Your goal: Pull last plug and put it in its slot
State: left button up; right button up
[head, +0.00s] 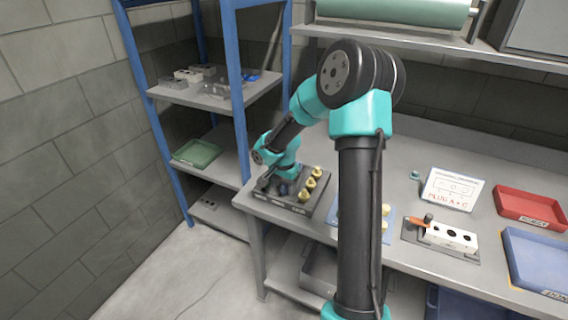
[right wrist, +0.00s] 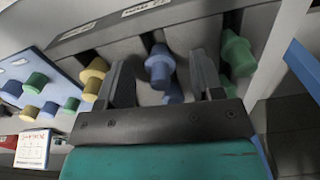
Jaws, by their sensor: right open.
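My right gripper (head: 273,186) is over the dark rack (head: 322,207) at the left end of the bench. It also shows in the right wrist view (right wrist: 165,80), open, with one finger on each side of a blue plug (right wrist: 160,66). Whether the fingers touch it I cannot tell. A yellow plug (right wrist: 94,76) is outside the left finger and a green plug (right wrist: 237,53) outside the right. Several yellow plugs (head: 312,179) stand on the rack. A white block with dark holes (head: 451,237) lies on a grey plate to the right. My left gripper is not in view.
A blue board (right wrist: 40,103) with several coloured plugs lies beside the rack. A white sign (head: 452,190) reads "PLUG A + C". A red tray (head: 530,206) and a blue tray (head: 538,260) are at the right.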

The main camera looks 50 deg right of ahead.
notch_tip(320, 180, up, 17)
jog(key=shift+f, duration=0.15)
dwell(0.6)
jog(key=w+a+f+n, duration=0.1)
jog(key=a+f, duration=0.2)
jog(key=f, duration=0.1)
jog(key=w+a+f+n+y, duration=0.1)
jog(key=a+f, duration=0.2)
jog(key=f, duration=0.2)
jog(key=w+a+f+n, duration=0.1)
jog(key=a+f+n, duration=0.1)
jog(key=f, duration=0.2)
jog(key=shift+w+a+f+y, duration=0.1)
jog(key=shift+a+f+y, duration=0.3)
jog(key=s+a+f+n+y, duration=0.1)
jog(key=s+a+f+n, duration=0.2)
jog(key=a+f, duration=0.6)
jog(key=s+a+f+n+y, duration=0.1)
jog(key=s+a+f+n, duration=0.2)
jog(key=a+f, duration=0.55)
jog(key=s+a+f+n, duration=0.3)
jog(key=s+f, duration=0.5)
jog(key=shift+a+n+t, duration=0.35)
jog(key=shift+n+t, duration=0.05)
